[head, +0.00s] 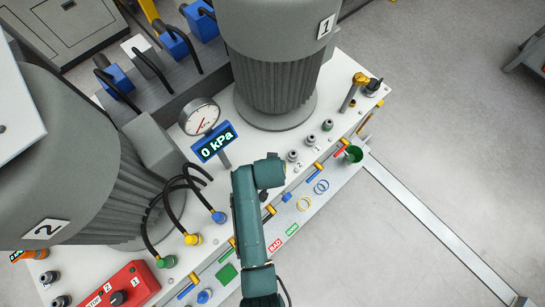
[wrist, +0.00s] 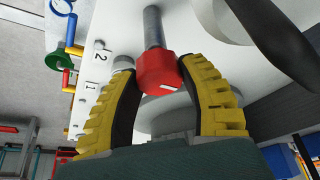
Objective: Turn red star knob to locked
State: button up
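The red star knob (wrist: 158,70) shows in the wrist view at the end of a grey threaded rod, with a white line on its face. My gripper (wrist: 158,72) has its two yellow fingers on either side of the knob, their dark pads at or very near its left and right edges. I cannot tell whether both pads press on it. In the head view my arm covers the knob and my fingers, and I cannot make out either there. No lock marking is readable beside the knob.
In the head view a gauge with a display (head: 212,145) reading 0 kPa stands left of my arm. Black hoses and coloured plugs (head: 193,239) lie further left. A green funnel (head: 354,154) sits at the panel's right end.

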jog(key=c, duration=0.6)
jog(key=shift+o, duration=0.2)
jog(key=shift+s+n, duration=0.1)
jog(key=shift+n, duration=0.2)
jog(key=n+y+p, duration=0.1)
jog(key=n+p, duration=0.1)
jog(key=shift+n, duration=0.3)
jog(key=n+y, duration=0.1)
jog(key=n, duration=0.2)
jog(key=shift+f+n+g+y, duration=0.1)
jog(key=shift+n+g+y, duration=0.2)
jog(key=shift+g, duration=0.1)
jog(key=n+b, duration=0.1)
jog(key=n, duration=0.1)
jog(key=n+g+y, duration=0.1)
jog(key=n, duration=0.2)
jog(key=shift+f+g+b, duration=0.15)
jog(key=shift+g+b, duration=0.15)
jog(key=shift+b, duration=0.05)
jog(key=n+g+y+b, duration=0.1)
jog(key=n+b, duration=0.1)
jog(key=n, duration=0.1)
jog(key=shift+n, duration=0.4)
jog(key=shift+n+g+b, duration=0.5)
jog(key=shift+n+b, duration=0.3)
jog(key=shift+n, duration=0.3)
